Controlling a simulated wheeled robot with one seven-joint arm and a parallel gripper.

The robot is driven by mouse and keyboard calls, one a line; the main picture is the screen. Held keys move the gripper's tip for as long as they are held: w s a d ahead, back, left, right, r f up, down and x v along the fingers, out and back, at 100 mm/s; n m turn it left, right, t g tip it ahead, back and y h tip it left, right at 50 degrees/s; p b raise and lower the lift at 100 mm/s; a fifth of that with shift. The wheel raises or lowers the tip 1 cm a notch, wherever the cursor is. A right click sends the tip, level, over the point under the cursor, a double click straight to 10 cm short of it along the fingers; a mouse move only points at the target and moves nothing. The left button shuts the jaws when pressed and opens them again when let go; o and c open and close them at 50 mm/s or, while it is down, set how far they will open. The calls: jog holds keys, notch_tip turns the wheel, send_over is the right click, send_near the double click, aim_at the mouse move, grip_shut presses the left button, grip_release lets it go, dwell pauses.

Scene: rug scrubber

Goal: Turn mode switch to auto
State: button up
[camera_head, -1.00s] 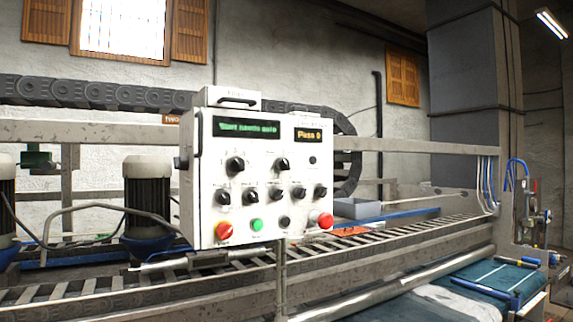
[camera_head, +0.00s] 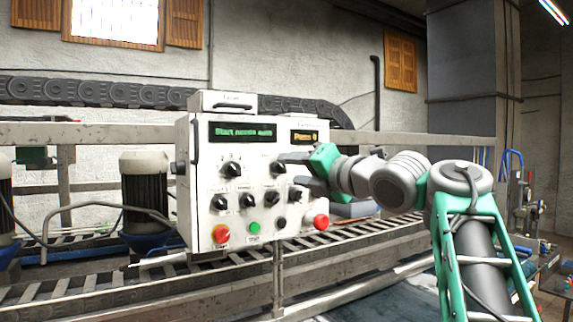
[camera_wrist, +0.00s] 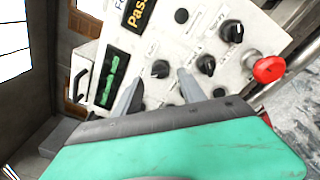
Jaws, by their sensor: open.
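A white control panel (camera_head: 190,200) carries several black rotary knobs in two rows. Their labels are too small to read, so I cannot tell which is the mode switch. My gripper (camera_head: 292,169) is open in front of the panel's right side, by the upper right knob (camera_head: 277,168). In the wrist view, that knob (camera_wrist: 160,68) shows between and just beyond the two fingertips of my gripper (camera_wrist: 162,74). I cannot tell whether the fingers touch it. The upper left knob (camera_head: 231,169) is clear of the gripper. The green display (camera_head: 243,132) seems to read "Start needs auto".
A conveyor (camera_head: 150,285) and a motor (camera_head: 145,200) stand around the panel.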

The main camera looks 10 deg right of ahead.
aim_at(284, 169)
jog(key=x, duration=0.3)
jog(key=shift+w+p, duration=0.15)
jog(key=shift+p, duration=0.2)
jog(key=shift+c, duration=0.2)
grip_shut()
